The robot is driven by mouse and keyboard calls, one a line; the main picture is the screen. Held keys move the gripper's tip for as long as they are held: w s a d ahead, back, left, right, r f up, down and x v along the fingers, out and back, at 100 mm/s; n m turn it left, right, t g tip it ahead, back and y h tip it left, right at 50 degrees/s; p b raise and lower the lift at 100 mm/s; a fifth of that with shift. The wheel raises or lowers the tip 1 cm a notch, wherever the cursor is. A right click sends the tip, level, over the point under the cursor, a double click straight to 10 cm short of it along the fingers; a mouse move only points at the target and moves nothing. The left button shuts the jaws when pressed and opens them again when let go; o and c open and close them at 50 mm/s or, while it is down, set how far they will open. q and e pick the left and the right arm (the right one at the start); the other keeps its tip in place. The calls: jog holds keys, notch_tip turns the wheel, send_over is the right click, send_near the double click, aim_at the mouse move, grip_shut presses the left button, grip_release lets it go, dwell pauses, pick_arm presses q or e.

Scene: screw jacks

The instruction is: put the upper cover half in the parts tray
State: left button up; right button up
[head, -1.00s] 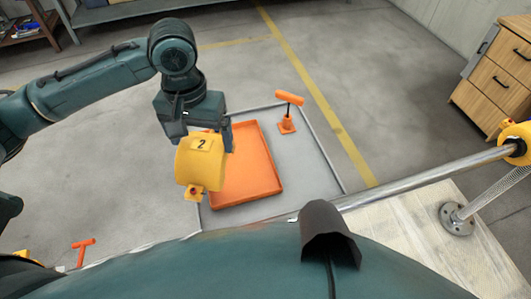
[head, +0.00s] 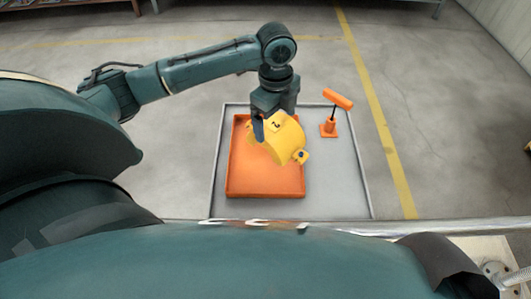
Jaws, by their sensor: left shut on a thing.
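The upper cover half is a yellow curved shell (head: 284,146) with a label marked 2 and a lug at its lower right. My left gripper (head: 270,128) is shut on it and holds it over the orange parts tray (head: 262,187), tilted. The cover overlaps the tray's right side in the head view. Whether it touches the tray floor I cannot tell. My right gripper is not in view.
The parts tray lies on a grey, rimmed platform (head: 340,190). An orange screw jack (head: 328,127) with a tilted handle stands on it to the right of the tray. A metal rail (head: 400,227) runs along the near side.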

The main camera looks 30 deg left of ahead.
aim_at(269, 121)
pick_arm(q)
jog(key=m, duration=0.2)
jog(key=a+f+m, duration=0.1)
jog(key=m, duration=0.1)
jog(key=w+a+f+m, duration=0.1)
jog(key=m, duration=0.1)
jog(key=shift+a+f, duration=0.1)
jog(key=shift+a, duration=0.1)
jog(key=m, duration=0.1)
jog(key=a+f+m, duration=0.1)
jog(key=m, duration=0.1)
jog(key=shift+w, duration=0.2)
jog(key=shift+a+f+m, duration=0.1)
jog(key=shift+f+m, duration=0.2)
jog(key=shift+f, duration=0.15)
notch_tip(269, 121, down, 9)
jog(key=shift+f, duration=0.15)
jog(key=shift+f, duration=0.2)
jog(key=o, duration=1.3)
notch_tip(269, 121, up, 12)
jog(key=shift+r+p, duration=0.2)
jog(key=shift+p, duration=0.1)
